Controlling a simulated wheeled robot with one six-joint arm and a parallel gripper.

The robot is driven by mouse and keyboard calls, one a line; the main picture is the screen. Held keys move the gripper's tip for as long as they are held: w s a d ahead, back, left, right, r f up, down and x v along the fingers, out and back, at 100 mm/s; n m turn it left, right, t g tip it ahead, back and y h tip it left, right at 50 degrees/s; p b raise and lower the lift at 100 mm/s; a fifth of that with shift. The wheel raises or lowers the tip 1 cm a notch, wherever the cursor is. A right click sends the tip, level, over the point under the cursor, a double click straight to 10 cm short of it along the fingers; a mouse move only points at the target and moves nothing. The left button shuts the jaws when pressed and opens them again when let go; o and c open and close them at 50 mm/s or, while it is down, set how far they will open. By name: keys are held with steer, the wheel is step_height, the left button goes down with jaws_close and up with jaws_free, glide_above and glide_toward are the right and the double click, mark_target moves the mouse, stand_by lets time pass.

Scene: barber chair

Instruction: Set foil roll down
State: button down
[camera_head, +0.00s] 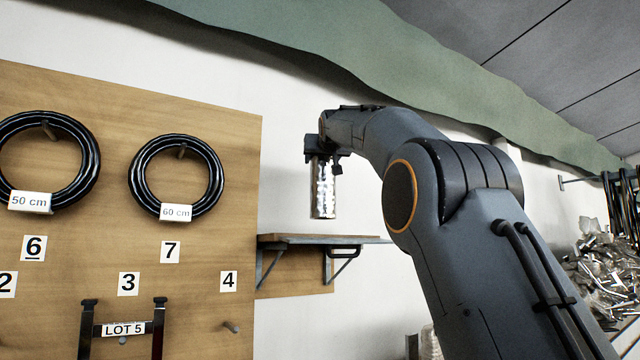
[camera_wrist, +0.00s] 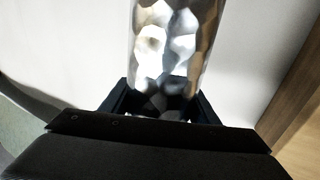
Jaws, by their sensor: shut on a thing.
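The foil roll (camera_head: 323,190) is a shiny, crinkled silver cylinder. In the head view it hangs upright from my gripper (camera_head: 322,158), which is shut on its upper end. The roll's lower end is in the air above a small wall shelf (camera_head: 300,238), with a gap between them. In the wrist view the foil roll (camera_wrist: 172,45) stretches away from between the dark fingers of my gripper (camera_wrist: 160,100). The wrist view does not show the shelf clearly.
A wooden pegboard (camera_head: 110,235) stands left of the shelf, with black coils (camera_head: 177,205) marked 50 cm and 60 cm, number labels and a LOT 5 tag (camera_head: 123,329). Clear bare wall lies around the roll. A pile of shiny scraps (camera_head: 600,268) is at the far right.

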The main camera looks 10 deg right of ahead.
steer(key=shift+f, duration=2.15)
steer(key=shift+b, duration=0.3)
steer(key=c, duration=0.7)
jaws_free()
steer(key=shift+f, duration=0.2)
steer(key=b, duration=0.5)
glide_toward(325, 166)
steer(key=w, duration=0.5)
steer(key=shift+d, duration=0.2)
steer(key=shift+w, duration=0.1)
